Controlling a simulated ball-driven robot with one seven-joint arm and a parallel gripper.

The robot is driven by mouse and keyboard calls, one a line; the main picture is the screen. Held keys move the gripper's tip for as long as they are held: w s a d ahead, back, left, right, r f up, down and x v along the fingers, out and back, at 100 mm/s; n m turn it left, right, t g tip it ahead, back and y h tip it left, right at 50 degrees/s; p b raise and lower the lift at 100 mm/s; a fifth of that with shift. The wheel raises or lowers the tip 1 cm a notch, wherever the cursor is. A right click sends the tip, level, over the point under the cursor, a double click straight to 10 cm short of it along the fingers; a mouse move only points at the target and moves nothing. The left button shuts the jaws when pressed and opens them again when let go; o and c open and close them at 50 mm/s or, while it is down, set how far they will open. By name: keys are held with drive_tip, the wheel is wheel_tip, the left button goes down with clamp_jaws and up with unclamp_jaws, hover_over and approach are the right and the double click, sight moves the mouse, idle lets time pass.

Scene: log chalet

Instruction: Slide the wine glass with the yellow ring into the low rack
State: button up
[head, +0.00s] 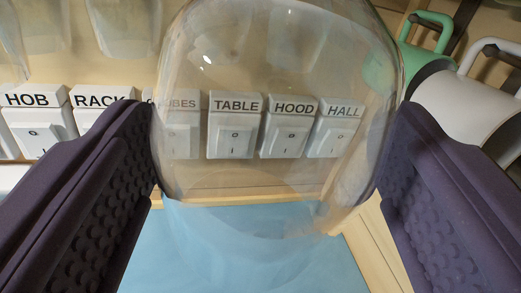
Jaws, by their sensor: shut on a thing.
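A clear glass (275,60) fills the middle of the head view, its bowl wide and see-through. My gripper (270,150) has one dark purple, studded finger on each side of the bowl and is shut on it. The wall behind shows through the glass. No yellow ring can be made out on it, and I cannot tell where its stem and foot are. Other clear glasses (125,25) show at the top left, cut off by the frame edge. I cannot make out the low rack.
A row of white switches (235,128) on the wood wall behind the glass reads HOB, RACK, a partly hidden label, TABLE, HOOD and HALL. A green mug (412,60) and a white mug (460,105) are close at the right. A blue surface (240,255) lies below.

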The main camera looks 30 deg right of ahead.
drive_tip(key=a+b+x, duration=0.1)
drive_tip(key=b+x, duration=0.1)
drive_tip(key=x, duration=0.5)
drive_tip(key=w+a+b+x, duration=0.1)
drive_tip(key=a+b+x, duration=0.1)
drive_tip(key=x, duration=0.5)
drive_tip(key=shift+w+f, duration=0.2)
drive_tip(key=shift+w, duration=0.05)
idle(0.9)
idle(0.6)
drive_tip(key=o, duration=0.8)
drive_tip(key=shift+c, duration=0.2)
drive_tip(key=b+v, duration=0.2)
drive_tip(key=v, duration=0.5)
drive_tip(key=shift+b, duration=0.4)
idle(2.7)
